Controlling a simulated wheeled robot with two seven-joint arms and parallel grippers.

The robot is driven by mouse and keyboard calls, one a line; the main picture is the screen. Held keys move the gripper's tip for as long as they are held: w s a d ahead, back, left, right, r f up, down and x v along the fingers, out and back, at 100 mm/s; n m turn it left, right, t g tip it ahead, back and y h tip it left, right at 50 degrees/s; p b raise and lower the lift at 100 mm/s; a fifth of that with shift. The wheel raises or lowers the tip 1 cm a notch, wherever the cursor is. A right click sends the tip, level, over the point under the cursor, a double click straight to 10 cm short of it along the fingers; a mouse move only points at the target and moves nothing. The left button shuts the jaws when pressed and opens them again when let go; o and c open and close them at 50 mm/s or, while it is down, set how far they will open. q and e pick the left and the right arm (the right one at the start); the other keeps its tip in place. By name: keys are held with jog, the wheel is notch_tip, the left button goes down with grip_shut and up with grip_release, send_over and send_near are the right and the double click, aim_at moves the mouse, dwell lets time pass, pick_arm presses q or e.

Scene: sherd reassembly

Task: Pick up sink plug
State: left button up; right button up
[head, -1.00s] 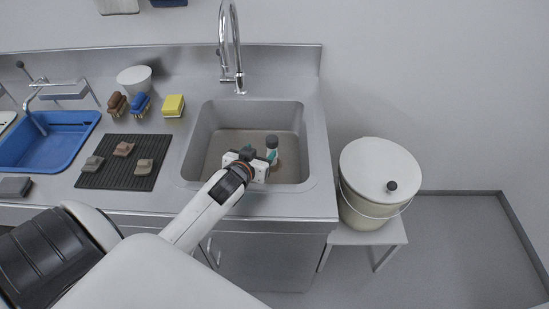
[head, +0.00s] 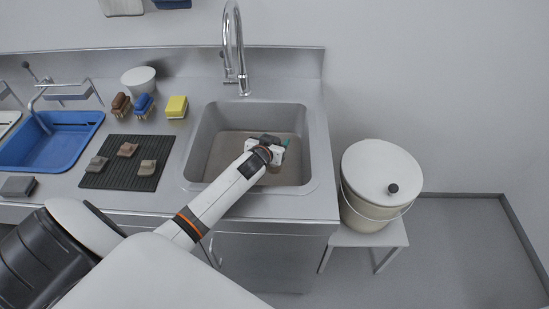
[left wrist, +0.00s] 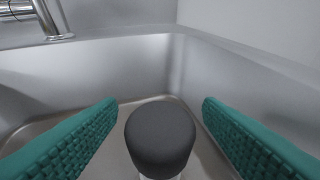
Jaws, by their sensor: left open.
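A dark grey rounded knob (left wrist: 160,135), which looks like the top of the sink plug, stands in the sink in the left wrist view. A pale part shows just below it; the rest is hidden. My left gripper (left wrist: 160,138) is open, with one teal ridged finger on each side of the knob and a visible gap on both sides. In the head view my left gripper (head: 284,146) is down inside the grey sink (head: 213,135), over its right half, and hides the plug. My right gripper is not in view.
The sink walls rise around the gripper, with a tall chrome faucet (head: 242,75) behind. A lidded bucket (head: 380,180) stands right of the counter.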

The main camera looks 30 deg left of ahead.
pick_arm(q)
jog(key=shift+w, duration=0.1)
grip_shut()
dwell(0.3)
